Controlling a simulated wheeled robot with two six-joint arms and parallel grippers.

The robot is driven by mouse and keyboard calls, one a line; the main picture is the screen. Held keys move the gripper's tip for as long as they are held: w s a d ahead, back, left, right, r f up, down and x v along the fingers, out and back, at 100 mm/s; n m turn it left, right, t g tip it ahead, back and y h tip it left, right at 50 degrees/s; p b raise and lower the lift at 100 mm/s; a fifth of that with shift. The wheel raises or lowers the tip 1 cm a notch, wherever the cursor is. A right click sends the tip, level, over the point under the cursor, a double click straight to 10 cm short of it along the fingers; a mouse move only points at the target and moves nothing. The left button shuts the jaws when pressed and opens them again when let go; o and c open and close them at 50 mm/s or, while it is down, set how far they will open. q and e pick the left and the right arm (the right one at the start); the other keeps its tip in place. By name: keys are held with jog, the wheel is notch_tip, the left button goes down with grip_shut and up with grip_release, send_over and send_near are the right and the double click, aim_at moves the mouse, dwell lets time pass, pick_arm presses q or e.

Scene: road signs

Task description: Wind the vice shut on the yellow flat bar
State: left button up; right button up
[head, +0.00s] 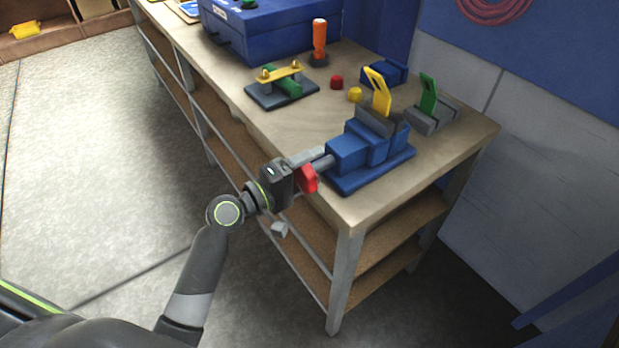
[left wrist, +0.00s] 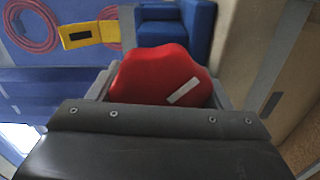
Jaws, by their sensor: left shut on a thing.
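A blue vice (head: 365,155) stands near the front corner of the workbench. The yellow flat bar (head: 377,92) stands up from the vice's grey jaws, a little tilted; I cannot tell whether the jaws touch it. My left gripper (head: 306,173) is shut on the red knob (head: 308,180) at the end of the vice's grey screw. In the left wrist view the red knob (left wrist: 165,75) with a white mark fills the space between the fingers, and the yellow bar (left wrist: 90,33) and part of the blue vice (left wrist: 175,22) show beyond it. My right gripper is not in view.
On the workbench (head: 270,128), a grey holder (head: 432,120) with a green plate (head: 428,95) stands right of the vice. Red (head: 336,82) and yellow (head: 354,94) caps, an orange-handled tool (head: 319,42), a dark fixture (head: 282,90) and a blue toolbox (head: 265,25) stand behind.

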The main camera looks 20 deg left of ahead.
pick_arm(q)
jog(key=m+b, duration=0.1)
jog(key=m, duration=0.1)
jog(key=m+b, duration=0.2)
jog(key=shift+f+m+b, duration=0.2)
jog(key=shift+m+b, duration=0.1)
jog(key=shift+r+m+b, duration=0.15)
jog(key=shift+m+b, duration=1)
jog(key=shift+m, duration=0.35)
jog(key=o, duration=1)
jog(key=shift+r, duration=0.1)
jog(key=shift+c, duration=0.2)
jog(key=b+v, duration=0.2)
jog(key=v, duration=1.5)
jog(key=shift+s, duration=0.2)
